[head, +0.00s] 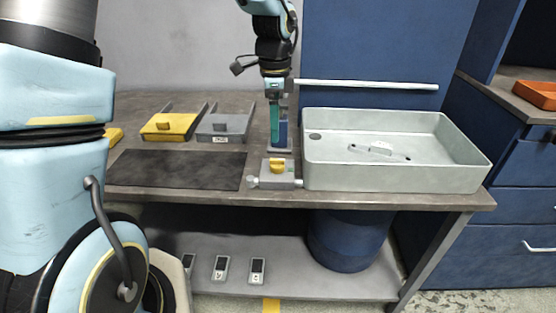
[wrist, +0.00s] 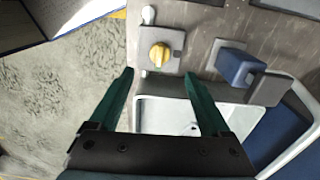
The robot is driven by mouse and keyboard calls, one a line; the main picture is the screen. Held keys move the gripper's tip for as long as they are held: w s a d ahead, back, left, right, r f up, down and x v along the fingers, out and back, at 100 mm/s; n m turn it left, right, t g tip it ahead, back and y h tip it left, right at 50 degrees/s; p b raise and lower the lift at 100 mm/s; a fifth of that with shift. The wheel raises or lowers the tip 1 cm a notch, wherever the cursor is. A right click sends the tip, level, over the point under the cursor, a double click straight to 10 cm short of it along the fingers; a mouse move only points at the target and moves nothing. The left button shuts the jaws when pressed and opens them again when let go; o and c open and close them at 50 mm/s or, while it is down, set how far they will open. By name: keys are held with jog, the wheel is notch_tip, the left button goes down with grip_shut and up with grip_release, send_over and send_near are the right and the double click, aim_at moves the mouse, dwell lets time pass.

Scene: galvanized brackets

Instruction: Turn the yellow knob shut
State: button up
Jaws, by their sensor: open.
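The yellow knob (head: 277,166) sits on top of a grey valve block (head: 283,181) near the bench's front edge, just left of the pale basin. My gripper (head: 275,147) points down above and slightly behind the knob in the head view, with its teal fingers seen nearly edge-on. In the wrist view the knob (wrist: 159,55) shows whole, just beyond the open fingertips (wrist: 160,73) and about midway between them. The fingers hold nothing and appear apart from the knob. The knob has a raised grip bar. The valve block (wrist: 174,40) has a rounded pale end piece.
The pale basin (head: 395,181) holds a small grey part and stands right of the valve. A blue block (wrist: 240,66) on a grey stand is close behind my gripper. A dark mat (head: 175,170), a yellow tray (head: 168,128) and a grey tray (head: 222,134) lie left.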

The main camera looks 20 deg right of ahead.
aim_at(277, 159)
jog(key=shift+s+d+f, duration=0.1)
jog(key=shift+d+f, duration=0.2)
jog(key=shift+f, duration=0.35)
notch_tip(277, 159, down, 10)
jog(key=p, duration=0.2)
jog(key=shift+r+p, duration=0.2)
jog(key=shift+p, duration=0.1)
jog(key=shift+c, duration=0.3)
grip_shut()
